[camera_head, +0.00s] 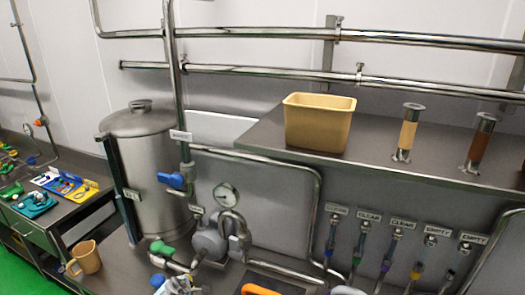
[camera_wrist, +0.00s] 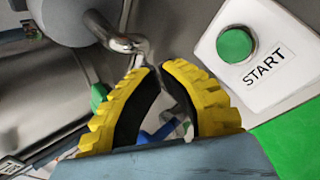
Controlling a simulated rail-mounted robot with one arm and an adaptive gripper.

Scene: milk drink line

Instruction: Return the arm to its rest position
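My gripper (camera_wrist: 161,72) shows in the wrist view as two yellow ridged fingers with black inner pads. The fingers slant toward each other and their tips are close together. I see nothing held between them, and I cannot tell whether the tips touch. Behind the fingers are a metal pipe (camera_wrist: 122,43) and a blue handle (camera_wrist: 160,133). A white panel with a green button (camera_wrist: 235,45) and the label START is to the right of the fingertips. I cannot make out my gripper in the head view.
A steel tank (camera_head: 152,170) stands left of a gauge (camera_head: 227,195) and piping. A yellow bin (camera_head: 318,125) and two cylinders (camera_head: 406,133), (camera_head: 478,145) are on the raised shelf. Labelled hoses (camera_head: 360,243) hang below it.

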